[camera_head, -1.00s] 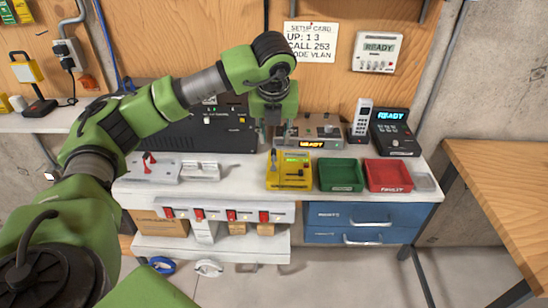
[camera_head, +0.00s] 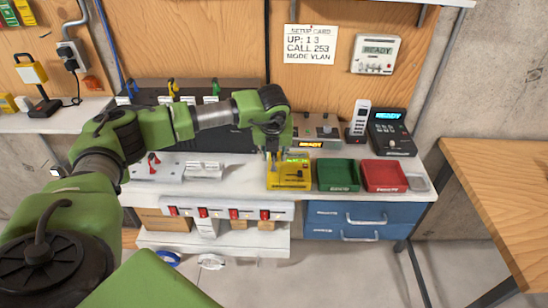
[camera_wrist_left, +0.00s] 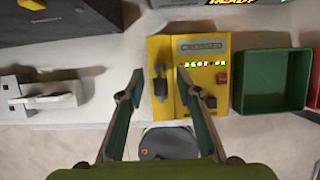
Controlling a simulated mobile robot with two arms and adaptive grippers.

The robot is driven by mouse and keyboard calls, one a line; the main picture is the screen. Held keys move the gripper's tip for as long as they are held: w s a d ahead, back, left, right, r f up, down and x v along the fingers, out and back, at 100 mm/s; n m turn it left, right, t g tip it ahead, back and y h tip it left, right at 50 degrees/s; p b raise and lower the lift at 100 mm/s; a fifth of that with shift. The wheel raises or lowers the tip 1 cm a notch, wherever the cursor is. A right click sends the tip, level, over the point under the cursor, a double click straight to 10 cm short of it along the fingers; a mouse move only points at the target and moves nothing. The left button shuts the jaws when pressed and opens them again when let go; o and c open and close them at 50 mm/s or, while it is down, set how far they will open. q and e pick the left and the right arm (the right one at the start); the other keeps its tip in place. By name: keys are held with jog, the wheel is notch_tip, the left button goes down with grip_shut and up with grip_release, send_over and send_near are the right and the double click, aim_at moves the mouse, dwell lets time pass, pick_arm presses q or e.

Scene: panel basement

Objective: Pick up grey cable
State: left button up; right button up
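My left gripper (camera_head: 273,163) is over the left part of the yellow tester box (camera_head: 290,180) on the bench. In the left wrist view the gripper (camera_wrist_left: 160,77) has its two fingers apart. A dark upright piece on the yellow box (camera_wrist_left: 190,48) shows between them; the fingers do not visibly close on it. I cannot tell whether this piece belongs to a cable. A pale grey-white coil (camera_head: 211,262), possibly the grey cable, lies low below the bench shelf, beside a blue coil (camera_head: 168,258). My right gripper is not in view.
A green tray (camera_head: 338,188) and a red tray (camera_head: 384,188) stand right of the yellow box. A white fixture (camera_head: 205,175) is at left. A black rack unit (camera_head: 190,138), a display unit (camera_head: 318,128) and a handset (camera_head: 359,120) stand behind. A wooden table (camera_head: 500,190) is at far right.

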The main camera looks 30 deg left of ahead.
pick_arm(q)
grip_shut()
jog(key=shift+r, duration=0.1)
jog(key=shift+r+b, duration=0.55)
jog(key=shift+b, duration=0.2)
jog(key=s+d+r+b, duration=0.2)
jog(key=s+r+b, duration=0.5)
jog(key=s+r, duration=0.5)
jog(key=shift+s+d, duration=0.4)
jog(key=shift+s, duration=0.5)
